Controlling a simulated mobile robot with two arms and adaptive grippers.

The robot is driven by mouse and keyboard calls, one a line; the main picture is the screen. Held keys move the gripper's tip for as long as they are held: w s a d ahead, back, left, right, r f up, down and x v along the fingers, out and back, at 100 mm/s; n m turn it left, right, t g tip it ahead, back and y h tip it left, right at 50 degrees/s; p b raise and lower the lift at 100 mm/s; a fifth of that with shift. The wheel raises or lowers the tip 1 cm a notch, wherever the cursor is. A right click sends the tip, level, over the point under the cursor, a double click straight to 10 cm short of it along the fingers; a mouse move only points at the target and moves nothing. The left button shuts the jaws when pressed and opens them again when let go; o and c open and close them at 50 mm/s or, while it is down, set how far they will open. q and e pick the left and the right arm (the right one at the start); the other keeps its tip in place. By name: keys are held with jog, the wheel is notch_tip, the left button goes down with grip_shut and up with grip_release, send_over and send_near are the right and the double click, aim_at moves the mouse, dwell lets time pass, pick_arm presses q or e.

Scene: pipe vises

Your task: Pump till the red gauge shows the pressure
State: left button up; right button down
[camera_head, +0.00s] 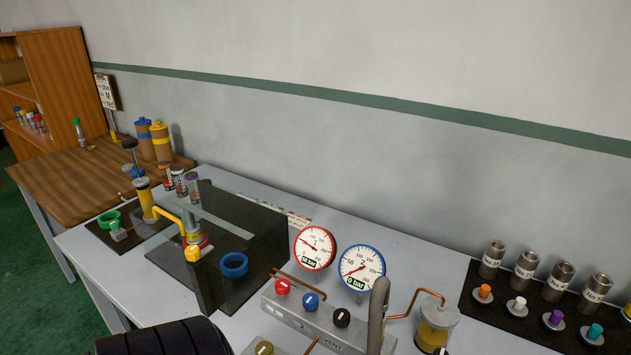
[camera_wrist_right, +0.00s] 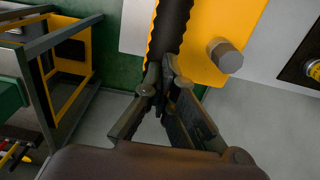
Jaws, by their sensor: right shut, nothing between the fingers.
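The red gauge (camera_head: 315,248) stands at the back of a grey control panel (camera_head: 312,320). Its needle points up and left, and its green label reads about 80 bar, though blurred. A grey upright handle (camera_head: 378,310) rises at the panel's right end. A pump-like yellow cylinder (camera_head: 436,325) with copper pipe stands beside it. In the right wrist view my right gripper (camera_wrist_right: 167,85) is shut and empty. Its fingertips are at a dark ridged bar (camera_wrist_right: 171,30), apart or touching I cannot tell. My left gripper is not in view.
The blue gauge (camera_head: 361,268) reads 0 bar. The panel carries red (camera_head: 282,287), blue (camera_head: 310,300) and black (camera_head: 342,317) knobs. Metal sockets (camera_head: 525,271) and coloured plugs stand on a dark mat at right. A yellow body (camera_wrist_right: 215,45) with a grey bolt is close beside the gripper.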

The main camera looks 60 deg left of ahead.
jog(key=shift+d+f+b, duration=0.15)
jog(key=shift+f+b, duration=0.5)
jog(key=shift+f, duration=0.7)
jog(key=r+p, duration=0.3)
jog(key=r, duration=0.2)
jog(key=r+p, duration=0.2)
jog(key=shift+s+a+r+p, duration=0.1)
jog(key=shift+a+r+p, duration=0.25)
notch_tip(320, 180, up, 8)
jog(key=a+p, duration=0.2)
jog(key=p, duration=0.3)
jog(key=shift+s+f, duration=0.2)
jog(key=shift+s, duration=0.25)
jog(key=shift+f, duration=0.15)
